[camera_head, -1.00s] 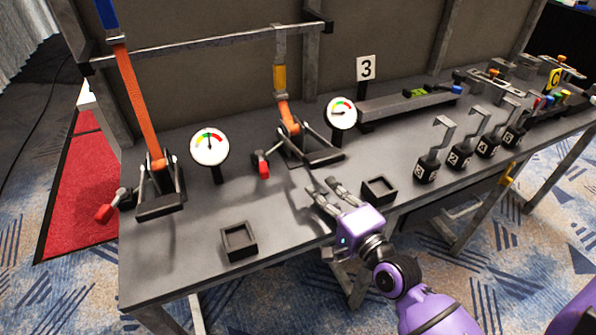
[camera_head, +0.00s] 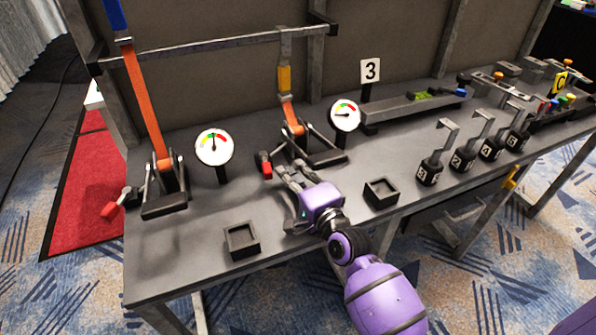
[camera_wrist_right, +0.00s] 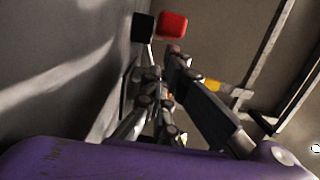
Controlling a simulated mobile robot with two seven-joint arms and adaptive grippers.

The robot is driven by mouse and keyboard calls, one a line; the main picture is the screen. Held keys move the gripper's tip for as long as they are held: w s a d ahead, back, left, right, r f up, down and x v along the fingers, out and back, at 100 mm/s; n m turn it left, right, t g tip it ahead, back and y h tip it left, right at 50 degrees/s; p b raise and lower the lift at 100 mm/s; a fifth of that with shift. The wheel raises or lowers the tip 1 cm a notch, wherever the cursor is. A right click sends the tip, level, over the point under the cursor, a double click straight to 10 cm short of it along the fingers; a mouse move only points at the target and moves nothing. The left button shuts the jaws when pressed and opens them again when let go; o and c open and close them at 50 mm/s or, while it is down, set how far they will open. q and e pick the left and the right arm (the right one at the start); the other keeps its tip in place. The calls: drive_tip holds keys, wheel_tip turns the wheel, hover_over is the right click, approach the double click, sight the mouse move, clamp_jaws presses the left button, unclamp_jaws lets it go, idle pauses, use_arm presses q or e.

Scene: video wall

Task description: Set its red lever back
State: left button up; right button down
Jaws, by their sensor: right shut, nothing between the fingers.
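A red lever handle (camera_head: 265,166) sits at the left of the middle ratchet buckle (camera_head: 316,158), which grips an orange strap. My right gripper (camera_head: 285,171) is shut and empty, just in front of that buckle and close to the right of the red handle. In the right wrist view the red handle (camera_wrist_right: 172,25) shows just beyond the fingers (camera_wrist_right: 160,72), with a black block beside it. I cannot tell whether they touch. A second red handle (camera_head: 112,208) hangs at the left buckle (camera_head: 165,206). My left gripper is not in view.
Two round gauges (camera_head: 214,147) (camera_head: 345,115) stand on posts beside the buckles. Open black trays (camera_head: 241,240) (camera_head: 381,192) lie near the table's front edge. Several numbered hooked blocks (camera_head: 430,170) stand to the right. A sign with a 3 (camera_head: 371,71) stands behind.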

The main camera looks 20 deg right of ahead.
drive_tip(key=shift+a+r, duration=0.1)
drive_tip(key=shift+a, duration=0.1)
drive_tip(key=a+p, duration=0.2)
drive_tip(key=s+a+p, duration=0.1)
drive_tip(key=shift+r, duration=0.25)
drive_tip(key=shift+a+f+p, duration=0.1)
drive_tip(key=shift+a+p, duration=0.25)
drive_tip(key=shift+a+f, duration=0.1)
drive_tip(key=shift+a, duration=0.05)
drive_tip(key=shift+f, duration=0.1)
drive_tip(key=shift+s, duration=0.1)
